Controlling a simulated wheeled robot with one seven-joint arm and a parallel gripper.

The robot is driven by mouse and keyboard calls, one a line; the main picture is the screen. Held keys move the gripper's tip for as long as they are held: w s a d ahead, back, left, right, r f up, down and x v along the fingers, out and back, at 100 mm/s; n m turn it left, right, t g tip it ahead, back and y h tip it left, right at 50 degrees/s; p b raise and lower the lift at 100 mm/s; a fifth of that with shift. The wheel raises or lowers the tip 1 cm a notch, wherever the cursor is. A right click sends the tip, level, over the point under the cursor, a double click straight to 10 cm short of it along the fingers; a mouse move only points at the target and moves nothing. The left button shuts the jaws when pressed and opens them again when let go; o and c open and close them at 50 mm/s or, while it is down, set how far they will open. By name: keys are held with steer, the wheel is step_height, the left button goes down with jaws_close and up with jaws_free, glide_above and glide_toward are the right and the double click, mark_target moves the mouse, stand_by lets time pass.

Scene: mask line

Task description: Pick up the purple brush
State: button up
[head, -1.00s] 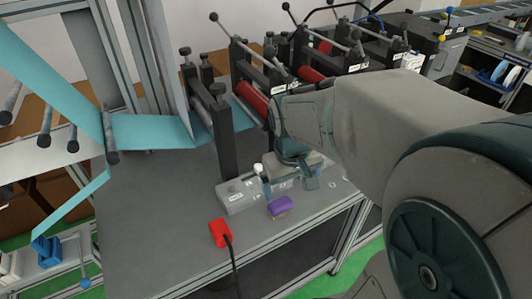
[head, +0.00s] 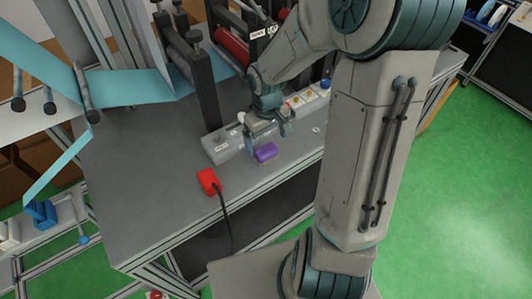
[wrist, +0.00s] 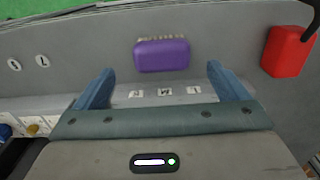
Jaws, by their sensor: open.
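The purple brush (head: 265,152) lies on the grey table near its front edge, beside the grey control box. In the wrist view the brush (wrist: 162,55) shows its purple back, with pale bristles along its upper side. My gripper (head: 268,140) hangs close to the brush. In the wrist view my gripper (wrist: 158,80) is open, with its two blue fingers well apart. The brush lies ahead of the fingertips, roughly centred between them, and nothing is held.
A red box (head: 208,181) with a black cable lies left of the brush; it also shows in the wrist view (wrist: 288,52). The grey control box (head: 225,145) stands just behind the brush. Upright posts and rollers (head: 233,48) rise behind. The table's front left is clear.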

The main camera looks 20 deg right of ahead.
mark_target(266, 149)
steer(key=shift+s+a+f, duration=0.1)
steer(key=shift+f, duration=2.7)
steer(key=c, duration=1.1)
